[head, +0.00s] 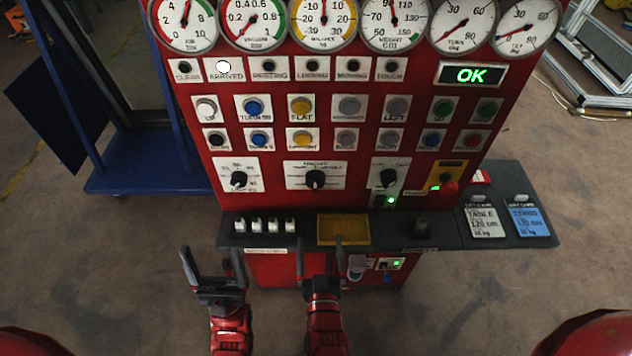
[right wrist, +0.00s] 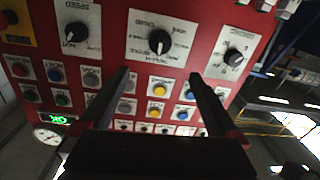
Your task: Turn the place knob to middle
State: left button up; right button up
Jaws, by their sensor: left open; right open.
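Three black rotary knobs sit in a row on white plates on the red panel: a left knob (head: 238,179), a centre knob (head: 315,179) and a right knob (head: 388,178). Their labels are too small to tell which is the place knob. The right wrist view is upside down and shows the centre knob (right wrist: 160,42) at its top middle, ahead of the fingers. My right gripper (head: 320,258) is open and empty, in front of the shelf and below the centre knob. My left gripper (head: 214,268) is open and empty, low and further left. Neither touches a knob.
Rows of buttons (head: 301,107) and round gauges (head: 324,18) are above the knobs. A dark shelf (head: 385,231) with small switches (head: 256,226) and a yellow tray (head: 343,230) juts out below. A green OK display (head: 471,75) is at upper right. A blue frame (head: 150,178) stands left.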

aim_at(316, 187)
jog(key=w+b, duration=0.5)
jog(key=w, duration=0.3)
jog(key=w+b, duration=0.5)
jog(key=w, duration=0.3)
jog(key=shift+w+a+f+b, duration=0.2)
jog(key=shift+w+b, duration=0.1)
jog(key=shift+b, duration=0.1)
jog(key=shift+w+r, duration=0.15)
jog(key=shift+w, duration=0.25)
jog(key=c, duration=1.4)
jog(key=shift+b, duration=0.3)
